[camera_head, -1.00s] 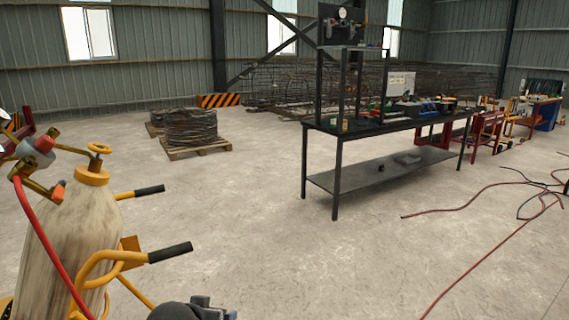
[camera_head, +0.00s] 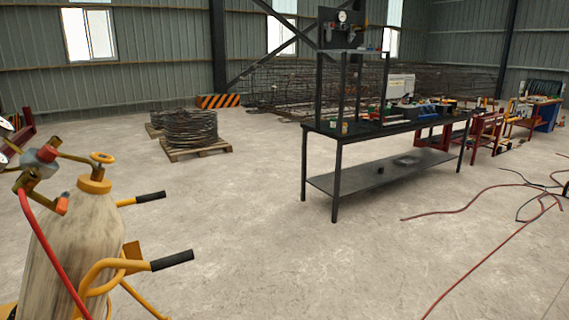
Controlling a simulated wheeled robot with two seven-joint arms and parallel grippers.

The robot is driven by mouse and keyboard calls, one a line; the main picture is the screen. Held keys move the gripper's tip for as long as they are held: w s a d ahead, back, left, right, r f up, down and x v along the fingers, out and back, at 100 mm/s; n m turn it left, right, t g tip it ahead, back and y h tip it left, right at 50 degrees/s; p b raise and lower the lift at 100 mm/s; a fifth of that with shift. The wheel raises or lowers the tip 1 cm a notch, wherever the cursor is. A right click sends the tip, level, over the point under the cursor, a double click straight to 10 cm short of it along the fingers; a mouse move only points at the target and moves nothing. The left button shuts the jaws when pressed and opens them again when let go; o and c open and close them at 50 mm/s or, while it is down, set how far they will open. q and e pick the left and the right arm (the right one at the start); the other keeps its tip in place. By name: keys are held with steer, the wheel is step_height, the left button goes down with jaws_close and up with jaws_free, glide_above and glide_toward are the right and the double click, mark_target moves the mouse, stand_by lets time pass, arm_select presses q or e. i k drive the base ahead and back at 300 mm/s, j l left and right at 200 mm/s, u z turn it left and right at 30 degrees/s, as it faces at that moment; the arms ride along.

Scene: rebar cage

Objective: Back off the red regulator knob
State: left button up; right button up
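The red regulator knob (camera_head: 46,154) shows at the left side of the head view. A yellow valve handwheel (camera_head: 102,158) tops the cylinder. A red hose (camera_head: 42,238) runs down from the regulator across the cylinder's front. The gauges are partly cut off by the left picture edge. Neither of my grippers is in view.
The cylinder's yellow cart has black-gripped handles (camera_head: 171,260) sticking out to the right. A dark workbench (camera_head: 385,130) with tools stands right of centre. Hoses (camera_head: 480,240) lie on the floor at right. The concrete floor between cart and bench is clear.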

mark_target(48, 154)
steer(key=u, duration=1.3)
